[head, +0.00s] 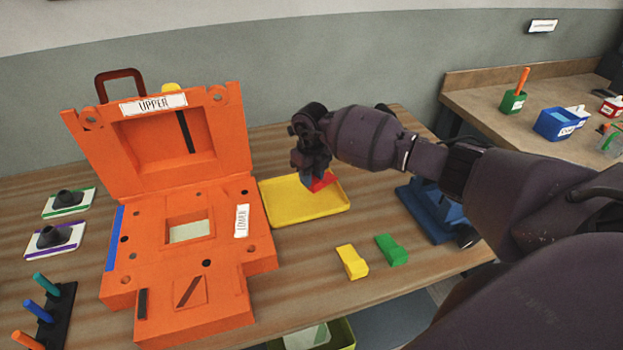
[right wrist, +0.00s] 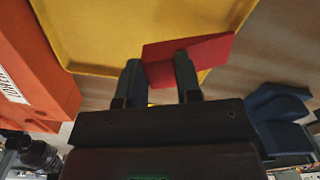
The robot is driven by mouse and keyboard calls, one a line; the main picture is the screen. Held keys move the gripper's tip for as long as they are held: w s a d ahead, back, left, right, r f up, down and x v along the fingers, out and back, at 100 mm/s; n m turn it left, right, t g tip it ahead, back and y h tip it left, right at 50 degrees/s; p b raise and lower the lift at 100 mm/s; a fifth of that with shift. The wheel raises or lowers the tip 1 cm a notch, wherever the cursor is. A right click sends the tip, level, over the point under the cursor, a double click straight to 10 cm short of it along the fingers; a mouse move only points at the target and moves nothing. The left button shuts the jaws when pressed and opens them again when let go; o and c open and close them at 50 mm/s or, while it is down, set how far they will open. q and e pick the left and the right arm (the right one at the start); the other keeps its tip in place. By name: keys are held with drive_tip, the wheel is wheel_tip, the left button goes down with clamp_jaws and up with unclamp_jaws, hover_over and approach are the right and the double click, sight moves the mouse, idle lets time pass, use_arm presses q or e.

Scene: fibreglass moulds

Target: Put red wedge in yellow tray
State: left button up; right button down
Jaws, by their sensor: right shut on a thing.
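The red wedge (head: 322,181) is at the right part of the yellow tray (head: 285,213) in the head view. My right gripper (head: 309,178) is over the tray and shut on the wedge. In the right wrist view the red wedge (right wrist: 190,58) sits between the two fingers of the right gripper (right wrist: 158,78), with the yellow tray (right wrist: 110,35) behind it. I cannot tell whether the wedge touches the tray floor. My left gripper is not in view.
The open orange mould (head: 262,247) stands left of the tray. A yellow block (head: 352,262) and a green block (head: 391,250) lie in front of it. A blue fixture (head: 428,215) stands to the right. Bare table lies between the tray and these blocks.

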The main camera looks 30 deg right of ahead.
drive_tip(key=shift+f, duration=0.6)
drive_tip(key=shift+f, duration=0.1)
drive_tip(key=shift+f, duration=0.35)
drive_tip(key=shift+f+b, duration=0.2)
drive_tip(key=shift+b, duration=0.2)
drive_tip(key=c, duration=0.8)
unclamp_jaws()
